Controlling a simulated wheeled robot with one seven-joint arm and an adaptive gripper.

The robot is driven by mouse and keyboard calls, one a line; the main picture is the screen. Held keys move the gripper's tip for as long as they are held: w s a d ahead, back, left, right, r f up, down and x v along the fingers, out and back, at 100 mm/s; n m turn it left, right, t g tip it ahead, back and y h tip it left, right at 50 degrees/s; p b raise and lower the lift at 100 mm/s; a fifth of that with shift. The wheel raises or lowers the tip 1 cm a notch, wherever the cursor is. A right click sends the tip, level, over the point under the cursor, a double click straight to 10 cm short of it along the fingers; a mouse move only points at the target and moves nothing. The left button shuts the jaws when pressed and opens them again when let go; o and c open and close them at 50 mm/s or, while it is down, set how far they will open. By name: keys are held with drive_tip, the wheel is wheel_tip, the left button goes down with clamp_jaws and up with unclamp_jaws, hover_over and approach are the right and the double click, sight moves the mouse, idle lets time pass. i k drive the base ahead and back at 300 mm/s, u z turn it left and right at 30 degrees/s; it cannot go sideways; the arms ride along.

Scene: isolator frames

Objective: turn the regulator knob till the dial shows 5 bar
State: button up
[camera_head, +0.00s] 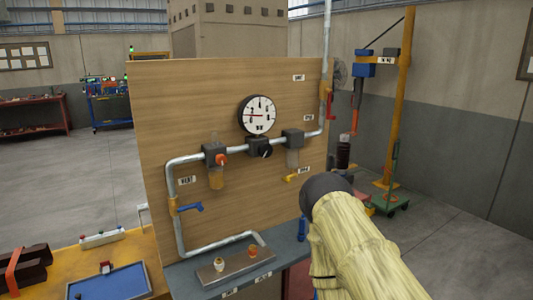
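The regulator knob (265,151) is a small black knob on a dark block, in the pipe line just below the dial. Nothing touches it. The dial (259,115) is a round white gauge with a black rim. A thin needle seems to point left from its centre, but the figures are too small to read. My arm comes in from the lower right in a pale yellow sleeve and ends in a dark rounded part, to the right of and below the knob. No gripper fingers show, so I cannot see their state.
A wooden panel (165,105) carries grey pipe (180,228), an orange-knobbed unit (217,158), another dark unit (293,138), and blue (188,208), yellow (292,178) and red (329,103) handles. A metal plate (210,272) with two small fittings lies below. Space before the knob looks clear.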

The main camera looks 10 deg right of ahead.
sight(265, 150)
drive_tip(key=k, duration=0.5)
drive_tip(key=z, duration=1.4)
drive_tip(key=i, duration=1.05)
drive_tip(key=u, duration=1.45)
